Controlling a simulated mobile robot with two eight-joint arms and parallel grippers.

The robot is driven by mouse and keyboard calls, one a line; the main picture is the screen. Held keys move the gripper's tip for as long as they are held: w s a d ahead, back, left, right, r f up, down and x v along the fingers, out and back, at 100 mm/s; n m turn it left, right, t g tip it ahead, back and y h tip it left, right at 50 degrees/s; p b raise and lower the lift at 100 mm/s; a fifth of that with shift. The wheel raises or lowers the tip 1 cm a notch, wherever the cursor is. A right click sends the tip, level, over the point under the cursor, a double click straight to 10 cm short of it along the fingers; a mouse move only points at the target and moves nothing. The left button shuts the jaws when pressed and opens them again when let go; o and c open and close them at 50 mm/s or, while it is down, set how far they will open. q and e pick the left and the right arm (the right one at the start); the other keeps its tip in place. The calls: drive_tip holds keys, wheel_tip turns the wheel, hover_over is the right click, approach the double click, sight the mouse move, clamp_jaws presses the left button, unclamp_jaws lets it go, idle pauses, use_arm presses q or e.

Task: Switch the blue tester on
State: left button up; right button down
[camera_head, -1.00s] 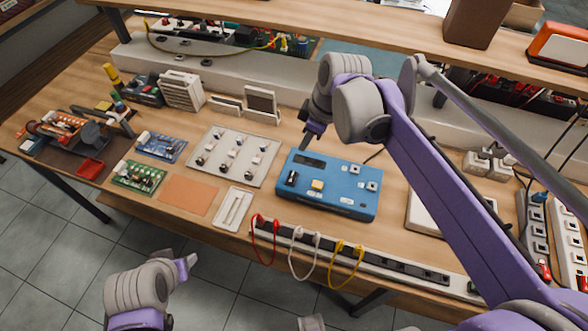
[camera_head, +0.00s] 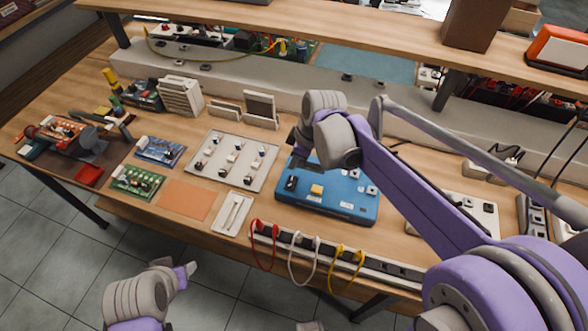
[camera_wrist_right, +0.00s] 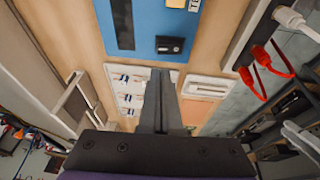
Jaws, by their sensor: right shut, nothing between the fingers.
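The blue tester (camera_head: 345,197) lies on the bench with a dark display, a black switch (camera_head: 291,183) at its left end, a yellow button (camera_head: 316,190) and several sockets. In the right wrist view its blue face (camera_wrist_right: 150,20) is at the top, with the black switch (camera_wrist_right: 170,45) just beyond the fingertips. My right gripper (camera_head: 301,158) is shut and empty, above the tester's left back corner near the switch. Its closed fingers (camera_wrist_right: 160,75) appear apart from the switch in the wrist view. My left gripper (camera_head: 190,269) is low in front of the bench; its jaws are unclear.
A grey switch panel (camera_head: 235,161) lies left of the tester. A power strip (camera_head: 380,264) with red, white and yellow leads runs along the front edge. A white panel (camera_head: 470,213) lies to the right. A shelf (camera_head: 330,32) overhangs the back.

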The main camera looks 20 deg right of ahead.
sight(292, 176)
drive_tip(key=f, duration=0.5)
drive_tip(key=shift+w+d, duration=0.1)
drive_tip(key=shift+w, duration=0.25)
drive_tip(key=shift+w+d+f+g+b, duration=0.15)
drive_tip(key=shift+w+f+g+b, duration=0.05)
drive_tip(key=shift+f+g+b, duration=0.25)
drive_tip(key=shift+y, duration=0.4)
drive_tip(key=shift+s+r, duration=0.1)
